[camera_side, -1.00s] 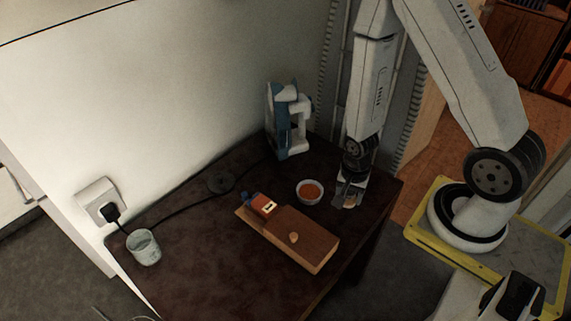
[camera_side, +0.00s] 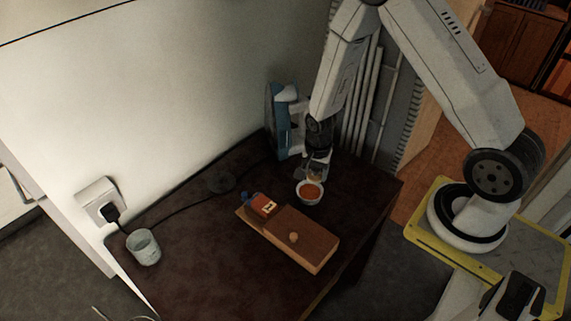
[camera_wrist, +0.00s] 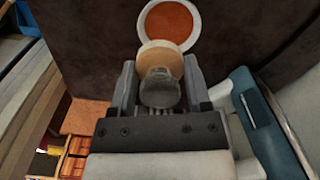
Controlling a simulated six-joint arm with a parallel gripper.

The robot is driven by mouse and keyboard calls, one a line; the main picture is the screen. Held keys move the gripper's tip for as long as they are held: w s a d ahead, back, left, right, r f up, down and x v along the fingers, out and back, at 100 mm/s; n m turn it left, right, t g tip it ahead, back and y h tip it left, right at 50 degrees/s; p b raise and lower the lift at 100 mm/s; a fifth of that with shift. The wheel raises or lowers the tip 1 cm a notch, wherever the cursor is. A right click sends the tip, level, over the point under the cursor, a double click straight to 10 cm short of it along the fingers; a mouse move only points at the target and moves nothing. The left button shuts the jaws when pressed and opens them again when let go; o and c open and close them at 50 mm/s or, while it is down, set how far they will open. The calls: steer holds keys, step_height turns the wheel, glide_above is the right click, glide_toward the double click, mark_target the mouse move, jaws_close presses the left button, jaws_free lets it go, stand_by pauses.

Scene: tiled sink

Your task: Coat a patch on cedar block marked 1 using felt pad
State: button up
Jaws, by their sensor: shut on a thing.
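My gripper (camera_side: 314,173) is shut on the felt pad, a tan disc (camera_wrist: 160,58) with a grey knob between the fingers (camera_wrist: 160,88). The pad is by the back rim of a small white bowl (camera_side: 309,192) of orange-brown liquid; contact cannot be told. The bowl (camera_wrist: 168,22) shows ahead of the pad in the wrist view. The long wooden block (camera_side: 306,245) lies in front of the bowl, with a small round tan spot or knob (camera_side: 293,237) on top. No number on the block is readable.
A small orange-red bottle (camera_side: 264,205) with a blue cap lies at the block's left end. A blue and white iron (camera_side: 281,122) stands behind my gripper. A glass cup (camera_side: 144,247) stands at the left. A black cord runs along the back. The table's front left is clear.

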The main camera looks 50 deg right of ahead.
mark_target(310, 192)
steer(key=shift+w, duration=0.65)
steer(key=shift+f, duration=2.9)
steer(key=shift+f, duration=0.65)
stand_by(0.5)
steer(key=shift+r, duration=0.1)
steer(key=shift+r, duration=3.45)
